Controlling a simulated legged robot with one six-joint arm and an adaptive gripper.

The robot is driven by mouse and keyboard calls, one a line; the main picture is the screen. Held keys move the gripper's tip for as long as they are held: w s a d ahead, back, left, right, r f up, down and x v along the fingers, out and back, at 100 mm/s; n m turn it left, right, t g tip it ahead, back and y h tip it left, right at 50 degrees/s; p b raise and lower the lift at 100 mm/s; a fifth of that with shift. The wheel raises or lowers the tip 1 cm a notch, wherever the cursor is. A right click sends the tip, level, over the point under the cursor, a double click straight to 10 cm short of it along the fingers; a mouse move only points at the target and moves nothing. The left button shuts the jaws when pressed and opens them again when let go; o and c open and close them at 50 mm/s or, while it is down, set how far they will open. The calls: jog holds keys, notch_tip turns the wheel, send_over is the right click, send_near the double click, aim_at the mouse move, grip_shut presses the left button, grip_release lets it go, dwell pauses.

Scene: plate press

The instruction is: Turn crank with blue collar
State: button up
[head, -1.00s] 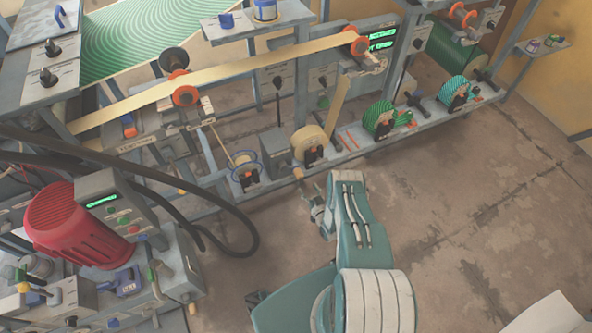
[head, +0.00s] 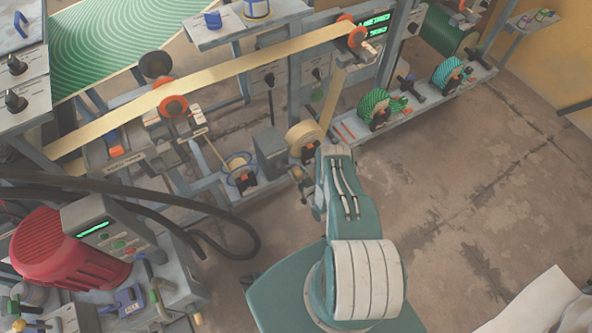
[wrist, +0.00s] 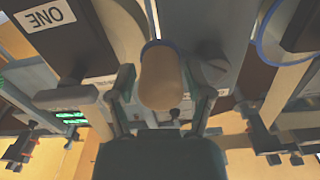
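In the wrist view, a rounded tan crank knob (wrist: 162,80) points towards the camera. A thin blue collar (wrist: 155,44) shows at its far end. My gripper (wrist: 162,92) is open, with one finger on each side of the knob and narrow gaps visible between them. In the head view, my gripper (head: 303,186) is at the front edge of the machine, below the cream roll (head: 304,137). The knob and its collar cannot be made out clearly there, and the crank arm is largely hidden.
A grey box (head: 270,150) and a blue-rimmed spool (head: 240,170) stand left of my gripper. Green (head: 374,107) and teal (head: 447,73) rolls lie to the right. Black hoses cross the left side near a red motor (head: 62,250). Open floor (head: 470,200) lies at right.

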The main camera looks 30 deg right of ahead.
grip_shut()
jog(key=shift+w+a+f+m, duration=0.1)
jog(key=shift+a+f+m, duration=0.15)
jog(key=shift+m, duration=0.55)
jog(key=shift+s+a+f+m, duration=0.1)
jog(key=shift+a+f+m, duration=0.2)
jog(key=shift+m, duration=0.5)
jog(key=shift+w+a+f+m, duration=0.1)
jog(key=shift+f+m, duration=0.25)
jog(key=shift+m, duration=0.45)
jog(key=o, duration=0.6)
grip_release()
jog(key=shift+c, duration=0.2)
jog(key=shift+r, duration=0.1)
notch_tip(320, 180, up, 10)
jog(key=shift+f, duration=0.2)
jog(key=shift+c, duration=0.4)
